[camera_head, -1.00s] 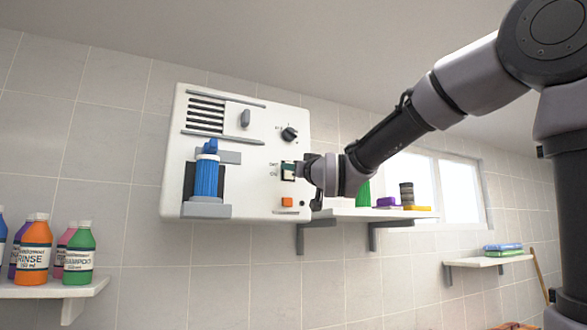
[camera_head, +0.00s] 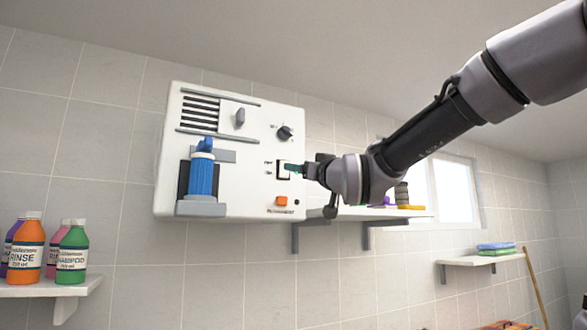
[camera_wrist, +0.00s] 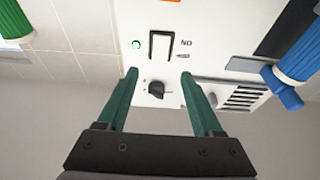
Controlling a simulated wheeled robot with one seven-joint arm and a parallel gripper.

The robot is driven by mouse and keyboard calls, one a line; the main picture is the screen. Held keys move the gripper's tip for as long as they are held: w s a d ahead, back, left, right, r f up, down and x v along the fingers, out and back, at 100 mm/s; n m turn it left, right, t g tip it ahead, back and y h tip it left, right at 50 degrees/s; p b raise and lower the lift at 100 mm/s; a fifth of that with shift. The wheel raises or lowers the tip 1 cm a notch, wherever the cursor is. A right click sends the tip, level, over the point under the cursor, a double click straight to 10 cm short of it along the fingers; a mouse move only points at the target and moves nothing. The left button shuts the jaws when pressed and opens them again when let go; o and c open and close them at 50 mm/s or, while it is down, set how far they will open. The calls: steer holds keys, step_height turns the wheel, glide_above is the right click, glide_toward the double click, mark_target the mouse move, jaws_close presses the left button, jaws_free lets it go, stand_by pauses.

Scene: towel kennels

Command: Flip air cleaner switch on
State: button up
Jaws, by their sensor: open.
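The air cleaner (camera_head: 238,135) is a white wall-mounted panel with a vent, a dial and a blue canister. Its switch (camera_head: 284,171) is a pale rocker in a black frame, right of centre on the panel. In the wrist view, which is upside down, the switch (camera_wrist: 160,46) lies just beyond and between the fingertips, with a small lit green lamp (camera_wrist: 136,44) beside it. My gripper (camera_wrist: 159,76) is open and empty, its two green fingers apart. In the head view, my gripper (camera_head: 298,169) is at the switch's right edge; contact cannot be told.
A black dial (camera_head: 285,132) sits above the switch and an orange button (camera_head: 281,201) below. The blue canister (camera_head: 203,170) stands out to the left. A shelf (camera_head: 375,213) with small items runs behind my wrist. Bottles (camera_head: 72,250) stand on a shelf at left.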

steer(key=v, duration=0.2)
steer(key=shift+s+f, duration=0.1)
steer(key=shift+s, duration=0.2)
steer(key=s+d+f+m+g+h, duration=0.2)
steer(key=d+f+m+g+h, duration=0.35)
steer(key=d+f, duration=0.75)
steer(key=s+d+f+m+g, duration=0.3)
steer(key=s+f+g, duration=0.4)
steer(key=s+f, duration=0.4)
step_height(320, 180, down, 3)
steer(key=shift+s+r+h, duration=0.1)
steer(key=shift+s+h, duration=0.25)
steer(key=shift+h, duration=0.1)
